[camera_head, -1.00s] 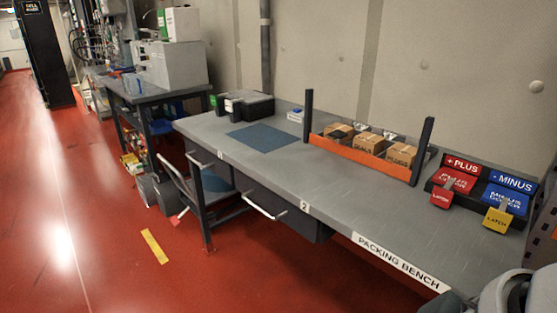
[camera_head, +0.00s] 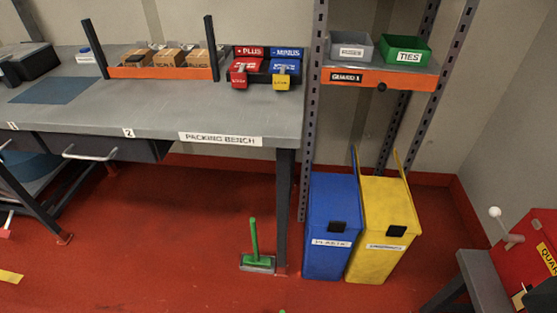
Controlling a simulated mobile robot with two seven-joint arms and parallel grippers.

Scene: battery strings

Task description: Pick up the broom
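The broom (camera_head: 254,245) stands on the red floor beside the front right leg of the packing bench. Its short green handle points up and its wide head, green on top and grey below, rests flat on the floor. Neither of my grippers is in view. A small green tip shows at the bottom edge, and I cannot tell what it belongs to.
The packing bench (camera_head: 150,122) stands above and left of the broom. A blue bin (camera_head: 332,215) and a yellow bin (camera_head: 385,220) stand to its right, below a shelf rack (camera_head: 312,110). A red box (camera_head: 525,255) is at far right. Floor in front is clear.

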